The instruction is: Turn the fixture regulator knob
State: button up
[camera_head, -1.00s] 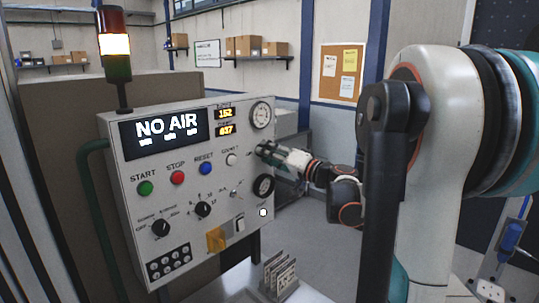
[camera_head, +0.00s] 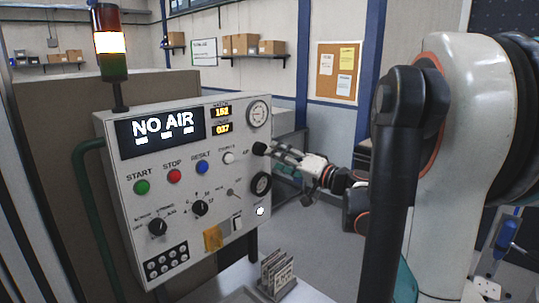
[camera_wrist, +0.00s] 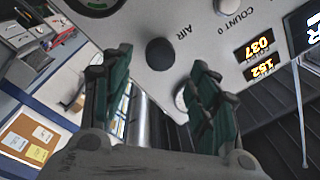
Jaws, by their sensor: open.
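The control panel (camera_head: 215,140) stands at the left in the head view, with a lit "NO AIR" display (camera_head: 162,126). A round black knob (camera_head: 259,148) sits near the panel's right edge, below the upper gauge. In the wrist view the black knob (camera_wrist: 160,52) is beside the "AIR" label, ahead of and between the two fingers. My gripper (camera_head: 270,151) is at the panel's right side, close to the knob. In the wrist view my gripper (camera_wrist: 158,75) is open, its green-padded fingers apart on either side of the knob. Whether the fingers touch it cannot be told.
Above the knob is a round gauge (camera_head: 258,114); below it is a dark round dial (camera_head: 261,184). A white button (camera_head: 228,158) lies to the left. A small rack with upright plates (camera_head: 277,272) stands below the panel. Free floor shows to the right.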

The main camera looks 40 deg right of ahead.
aim_at(263, 150)
jog(key=s+d, duration=0.1)
jog(key=s, duration=0.5)
jog(key=shift+s+f, duration=0.15)
jog(key=shift+f, duration=0.1)
jog(key=shift+r, duration=0.1)
jog(key=w+h+p, duration=0.1)
jog(key=w+p, duration=0.1)
jog(key=w, duration=0.2)
jog(key=w+a+h+p, duration=0.1)
jog(key=w+p, duration=0.2)
jog(key=w, duration=0.1)
jog(key=w+a+r+m+p, duration=0.1)
jog(key=w+p, duration=0.1)
jog(key=w, duration=0.2)
jog(key=shift+a+r+g+h, duration=0.1)
jog(key=shift+g+h, duration=0.2)
jog(key=shift+h, duration=0.1)
jog(key=c, duration=1.1)
